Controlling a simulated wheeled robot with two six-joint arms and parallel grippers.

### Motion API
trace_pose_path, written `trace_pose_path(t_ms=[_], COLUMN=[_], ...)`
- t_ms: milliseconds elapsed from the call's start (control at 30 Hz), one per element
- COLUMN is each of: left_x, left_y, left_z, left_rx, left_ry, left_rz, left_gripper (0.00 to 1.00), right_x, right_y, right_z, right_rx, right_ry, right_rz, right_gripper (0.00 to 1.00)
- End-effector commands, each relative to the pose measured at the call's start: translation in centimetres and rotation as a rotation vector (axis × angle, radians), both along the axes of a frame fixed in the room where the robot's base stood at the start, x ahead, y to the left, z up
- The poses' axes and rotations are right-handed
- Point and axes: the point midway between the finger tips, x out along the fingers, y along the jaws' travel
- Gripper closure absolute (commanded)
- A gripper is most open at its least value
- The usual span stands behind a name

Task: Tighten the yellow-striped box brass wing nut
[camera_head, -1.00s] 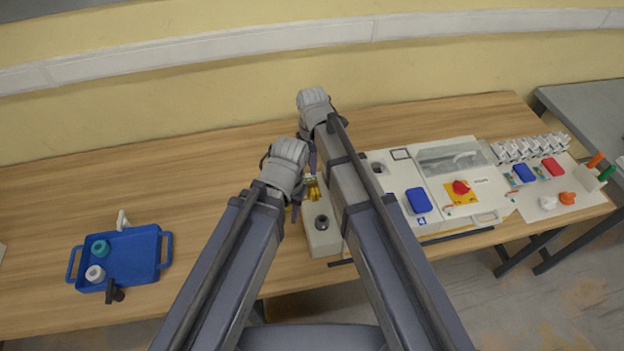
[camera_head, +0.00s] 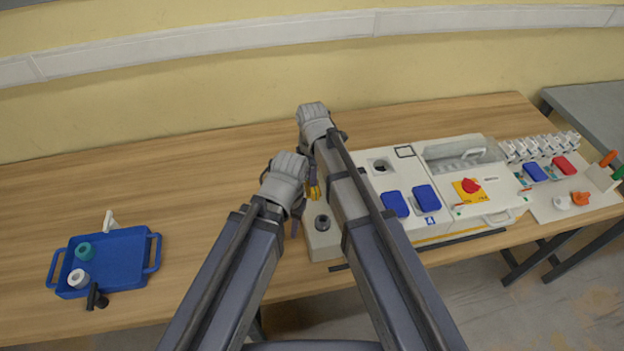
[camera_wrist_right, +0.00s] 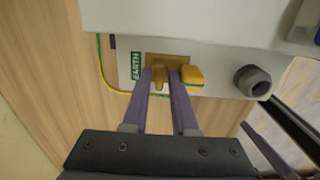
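The pale grey socket box (camera_head: 440,215) has a yellow stripe along its lower front edge in the head view.
A green-yellow wire (camera_wrist_right: 103,78) runs beside the EARTH label. A blue tray (camera_head: 120,262) stands at the left. Bare wood lies between tray and box.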

Motion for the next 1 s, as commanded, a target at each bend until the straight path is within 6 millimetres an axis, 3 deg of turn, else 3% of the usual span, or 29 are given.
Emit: trace_pose_path(t_ms=[67,300,1000], left_x=[0.00,0.00,0.00], left_y=[0.00,0.00,0.00], left_z=[0.04,0.04,0.02], left_rx=[0.000,0.000,0.000], left_ry=[0.000,0.000,0.000], left_rz=[0.000,0.000,0.000], left_gripper=[0.56,0.56,0.56], right_x=[0.00,0.00,0.00], right_y=[0.00,0.00,0.01], right_z=[0.04,0.04,0.02], right_rx=[0.000,0.000,0.000], right_ry=[0.000,0.000,0.000], right_rz=[0.000,0.000,-0.063], right_gripper=[0.74,1.00,1.00])
